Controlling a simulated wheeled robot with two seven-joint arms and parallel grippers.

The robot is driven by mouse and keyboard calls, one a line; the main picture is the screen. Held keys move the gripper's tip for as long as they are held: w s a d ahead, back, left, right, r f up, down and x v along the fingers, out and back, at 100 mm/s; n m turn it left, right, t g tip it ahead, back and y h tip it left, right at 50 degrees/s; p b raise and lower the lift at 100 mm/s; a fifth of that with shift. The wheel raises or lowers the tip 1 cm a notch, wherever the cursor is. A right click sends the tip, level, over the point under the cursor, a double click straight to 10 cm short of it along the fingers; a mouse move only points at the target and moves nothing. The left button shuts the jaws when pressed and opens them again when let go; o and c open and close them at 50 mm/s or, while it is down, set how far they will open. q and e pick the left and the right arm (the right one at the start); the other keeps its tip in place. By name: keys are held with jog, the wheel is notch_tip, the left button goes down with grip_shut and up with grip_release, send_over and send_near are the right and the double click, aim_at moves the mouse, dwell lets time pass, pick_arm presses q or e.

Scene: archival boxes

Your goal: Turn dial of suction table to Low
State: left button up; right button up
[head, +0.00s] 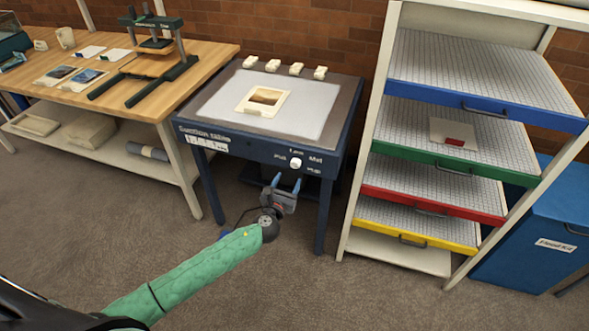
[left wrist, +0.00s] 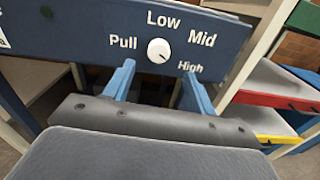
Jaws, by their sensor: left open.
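The suction table (head: 188,126) has a dark blue frame, a grey top and a front panel. On the panel is a round white dial (head: 296,163), with Pull, Low, Mid and High printed around it. The dial also shows in the left wrist view (left wrist: 159,51); a small dark mark on it seems to point to the lower right, towards High. My left gripper (head: 286,181) is open and empty, just below and in front of the dial. In the left wrist view its blue fingers (left wrist: 158,74) stand apart on either side below the dial, seemingly not touching it. My right gripper is not in view.
A framed piece (head: 262,100) and several small cream blocks (head: 272,65) lie on the suction table. A wooden workbench (head: 213,58) with a press stands left. A rack with coloured drawers (head: 430,211) stands close on the right. The carpet in front is clear.

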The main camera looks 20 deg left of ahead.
aim_at(295, 166)
pick_arm(q)
jog(key=w, duration=0.2)
jog(key=shift+w, duration=0.3)
jog(key=w+p, duration=0.1)
jog(key=w, duration=0.2)
jog(key=shift+w, duration=0.7)
jog(key=shift+c, duration=0.7)
jog(key=c, duration=0.9)
jog(key=shift+o, duration=0.2)
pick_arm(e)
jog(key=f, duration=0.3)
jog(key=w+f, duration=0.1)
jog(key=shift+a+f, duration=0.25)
